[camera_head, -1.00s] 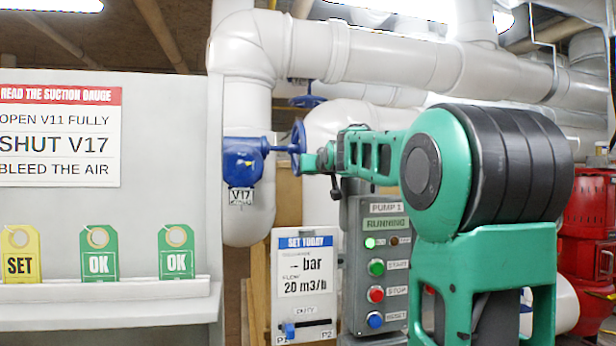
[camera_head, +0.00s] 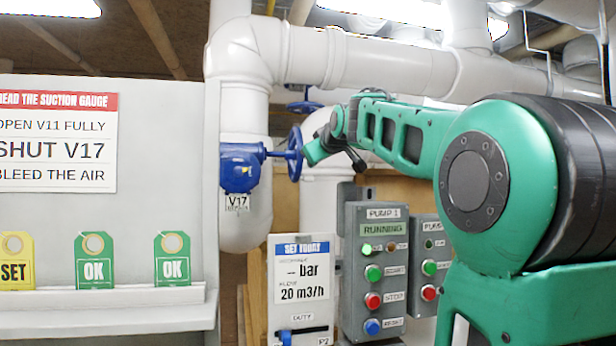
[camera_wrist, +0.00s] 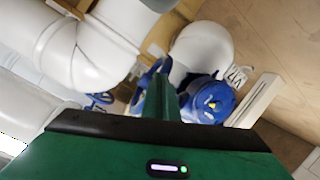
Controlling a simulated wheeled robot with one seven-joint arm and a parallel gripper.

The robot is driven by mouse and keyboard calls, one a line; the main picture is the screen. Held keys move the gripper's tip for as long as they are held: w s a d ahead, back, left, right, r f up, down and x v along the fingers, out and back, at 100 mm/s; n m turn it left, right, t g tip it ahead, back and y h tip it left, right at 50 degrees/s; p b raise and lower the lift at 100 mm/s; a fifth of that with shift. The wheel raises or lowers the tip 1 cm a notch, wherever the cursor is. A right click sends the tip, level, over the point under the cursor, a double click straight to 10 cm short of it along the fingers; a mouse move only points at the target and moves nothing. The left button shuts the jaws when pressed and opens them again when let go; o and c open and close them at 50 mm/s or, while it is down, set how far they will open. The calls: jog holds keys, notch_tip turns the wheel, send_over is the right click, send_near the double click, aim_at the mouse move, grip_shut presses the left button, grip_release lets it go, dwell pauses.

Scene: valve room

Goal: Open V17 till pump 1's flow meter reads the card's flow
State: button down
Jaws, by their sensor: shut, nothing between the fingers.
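The V17 valve (camera_head: 240,168) is a blue body on a white vertical pipe, its tag (camera_head: 237,202) hanging below. Its blue handwheel (camera_head: 294,153) sits on a stem pointing right. My gripper (camera_head: 309,154) is shut and empty, its tip at the wheel's right side; I cannot tell whether it touches the rim. In the wrist view the fingers (camera_wrist: 162,98) lie near the wheel (camera_wrist: 146,82), with the valve body (camera_wrist: 208,100) to their right. The card (camera_head: 301,277) reads "SET TODAY", a dash for bar, and flow 20 m3/h. I see no flow meter reading.
The pump 1 box (camera_head: 375,270) shows RUNNING with a green lamp lit. A second pump box (camera_head: 430,258) stands to its right. A grey panel (camera_head: 100,235) at left carries a sign (camera_head: 55,142) and tags. White pipes (camera_head: 390,62) run overhead.

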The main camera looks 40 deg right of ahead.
notch_tip(320, 180, up, 3)
jog(key=n+g, duration=0.2)
jog(key=n, duration=0.5)
jog(key=n+g, duration=0.1)
jog(key=n, duration=0.4)
send_near(309, 177)
jog(key=shift+y, duration=0.4)
jog(key=x, duration=0.6)
jog(key=shift+w+d, duration=0.25)
jog(key=shift+w, duration=0.05)
jog(key=shift+d, duration=0.15)
